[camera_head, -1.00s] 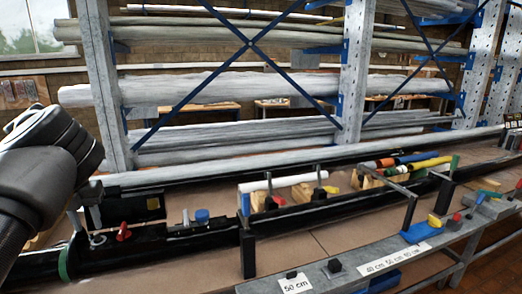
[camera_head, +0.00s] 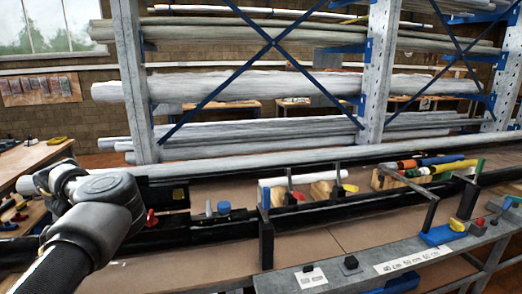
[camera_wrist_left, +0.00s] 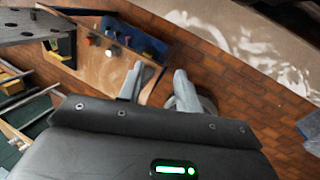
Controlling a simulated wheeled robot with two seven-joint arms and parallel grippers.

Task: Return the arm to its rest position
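My left arm (camera_head: 105,205) comes in from the lower left in the head view, bent, in front of the left end of the long bench. The fingers of its gripper are not clear there. In the left wrist view my left gripper (camera_wrist_left: 157,82) shows two grey fingers apart, with a gap between them and nothing seen held. Tiled floor and a wooden board lie beyond the fingertips. My right arm and gripper are in neither view.
A long grey pipe (camera_head: 270,158) runs along the bench behind my arm. Black clamps, a red knob (camera_head: 151,218) and a blue cap (camera_head: 224,208) are close to its right. A pipe rack (camera_head: 375,75) stands behind. A wooden table (camera_head: 30,155) is at the left.

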